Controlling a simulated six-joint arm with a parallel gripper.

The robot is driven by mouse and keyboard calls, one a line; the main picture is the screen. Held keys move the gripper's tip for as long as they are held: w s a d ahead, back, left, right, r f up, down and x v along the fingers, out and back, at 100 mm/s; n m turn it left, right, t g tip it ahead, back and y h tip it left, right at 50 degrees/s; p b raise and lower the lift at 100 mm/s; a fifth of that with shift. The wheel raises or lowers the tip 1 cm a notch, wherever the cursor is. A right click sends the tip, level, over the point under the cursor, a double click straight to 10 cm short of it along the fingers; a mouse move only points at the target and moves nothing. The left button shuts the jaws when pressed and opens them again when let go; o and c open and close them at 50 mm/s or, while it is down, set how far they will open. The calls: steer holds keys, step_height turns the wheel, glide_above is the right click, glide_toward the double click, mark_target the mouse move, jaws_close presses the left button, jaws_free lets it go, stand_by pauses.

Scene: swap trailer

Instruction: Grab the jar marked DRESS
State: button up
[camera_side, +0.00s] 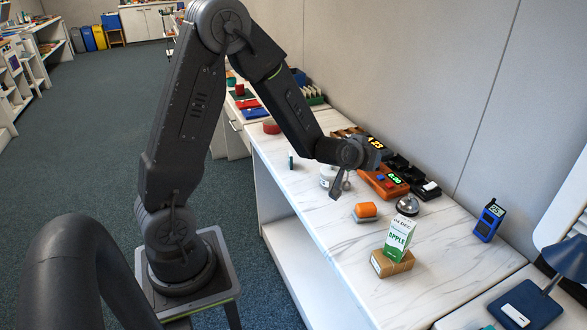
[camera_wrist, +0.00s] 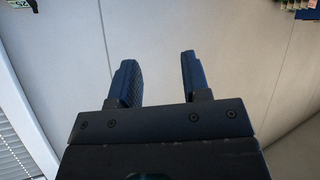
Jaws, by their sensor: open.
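No jar shows in the wrist view.
The wall stands behind.

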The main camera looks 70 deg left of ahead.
steer(key=s+d+r+m+g+h, duration=0.1)
steer(key=s+d+r+m+h, duration=0.1)
steer(key=s+d+r, duration=0.4)
steer(key=s+d+r+m+g+h, duration=0.2)
steer(key=s+d+r, duration=0.4)
steer(key=s, duration=0.6)
steer(key=shift+s+d+m+g+h, duration=0.3)
steer(key=shift+s+d+m+h, duration=0.15)
steer(key=shift+m, duration=0.25)
steer(key=shift+o, duration=0.9)
steer(key=s+m+g, duration=0.1)
steer(key=s, duration=0.7)
steer(key=shift+d+r+g, duration=0.2)
steer(key=shift+r+g, duration=0.05)
steer(key=shift+g, duration=0.05)
steer(key=shift+o, duration=0.7)
steer(key=shift+s, duration=0.1)
steer(key=o, duration=0.7)
steer(key=shift+o, duration=0.3)
